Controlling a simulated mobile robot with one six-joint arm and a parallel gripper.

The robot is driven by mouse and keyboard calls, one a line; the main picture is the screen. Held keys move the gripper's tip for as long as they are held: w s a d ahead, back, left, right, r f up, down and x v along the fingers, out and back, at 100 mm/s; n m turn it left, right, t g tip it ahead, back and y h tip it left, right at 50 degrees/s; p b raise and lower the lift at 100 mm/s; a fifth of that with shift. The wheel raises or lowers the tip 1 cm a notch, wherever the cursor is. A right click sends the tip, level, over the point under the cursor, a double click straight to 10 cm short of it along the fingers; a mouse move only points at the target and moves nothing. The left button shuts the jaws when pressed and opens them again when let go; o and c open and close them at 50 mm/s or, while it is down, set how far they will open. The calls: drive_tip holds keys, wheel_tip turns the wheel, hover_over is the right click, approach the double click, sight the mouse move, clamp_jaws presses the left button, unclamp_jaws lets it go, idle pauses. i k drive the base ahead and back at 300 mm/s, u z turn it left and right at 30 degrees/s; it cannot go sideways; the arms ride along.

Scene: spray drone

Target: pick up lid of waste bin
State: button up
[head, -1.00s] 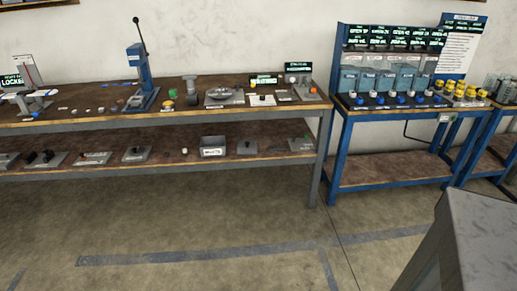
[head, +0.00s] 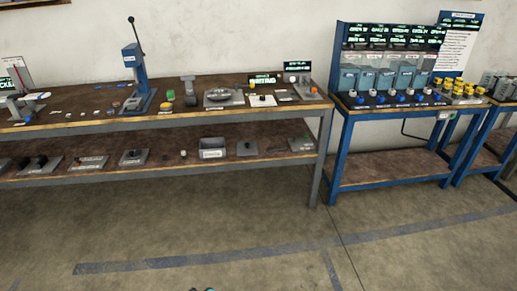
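A small grey box (head: 212,143) with a white label stands on the lower shelf of the long workbench. It may be the waste bin, but its label is too small to read for sure. To its right on the same shelf lies a flat grey piece with a dark knob (head: 247,148). I cannot tell whether this is a lid, and no other lid is clearly visible. My gripper is not in view. A small dark and cyan piece at the bottom edge looks like part of my arm.
The long workbench (head: 270,176) holds several small devices and a blue lever press (head: 135,82) on top. A blue-framed bench (head: 395,172) with several bottles and caps stands to the right. The concrete floor (head: 200,225) in front is clear, with worn blue lines.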

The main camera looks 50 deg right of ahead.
sight(244, 148)
drive_tip(key=u, duration=0.05)
drive_tip(key=i, duration=0.95)
